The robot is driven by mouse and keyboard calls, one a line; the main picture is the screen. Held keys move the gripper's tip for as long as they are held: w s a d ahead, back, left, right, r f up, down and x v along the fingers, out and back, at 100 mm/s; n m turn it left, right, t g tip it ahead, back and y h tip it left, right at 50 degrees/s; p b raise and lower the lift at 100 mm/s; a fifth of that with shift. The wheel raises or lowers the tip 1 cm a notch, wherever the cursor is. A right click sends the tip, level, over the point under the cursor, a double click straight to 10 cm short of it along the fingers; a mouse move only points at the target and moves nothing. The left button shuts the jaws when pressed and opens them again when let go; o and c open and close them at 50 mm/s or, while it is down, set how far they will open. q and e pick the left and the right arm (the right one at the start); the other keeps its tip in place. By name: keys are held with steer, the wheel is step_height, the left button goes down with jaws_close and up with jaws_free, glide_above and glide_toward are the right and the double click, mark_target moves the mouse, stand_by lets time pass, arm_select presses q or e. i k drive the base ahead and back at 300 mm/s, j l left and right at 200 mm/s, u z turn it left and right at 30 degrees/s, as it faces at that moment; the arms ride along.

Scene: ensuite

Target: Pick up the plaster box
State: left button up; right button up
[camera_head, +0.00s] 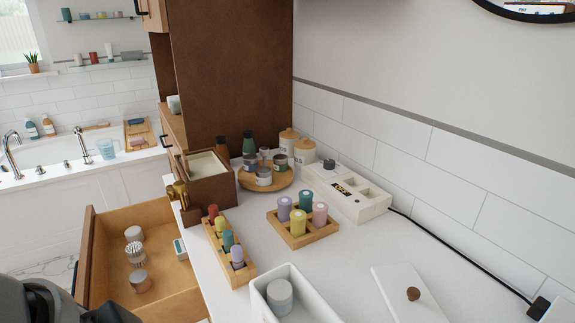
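A small white and teal box (180,249) lies in the open wooden drawer (95,262), against its right side near the counter edge. It looks like the plaster box, but its label is too small to read. A dark grey part of my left arm shows in the bottom left corner, in front of the drawer. No fingertips of my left gripper show. My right gripper is out of view. Nothing visible touches the small box.
The drawer also holds a white jar (133,233), a brush (136,255) and a lidded jar (140,281). On the counter beside it stand a narrow bottle rack (245,274), a white tray (258,300) and a brown box (212,190). The drawer's middle has free room.

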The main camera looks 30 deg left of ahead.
mark_target(181, 253)
steer(key=u, duration=0.4)
steer(key=j+u, duration=0.15)
steer(key=u, duration=0.7)
steer(key=j+u, duration=0.15)
steer(key=u, duration=0.25)
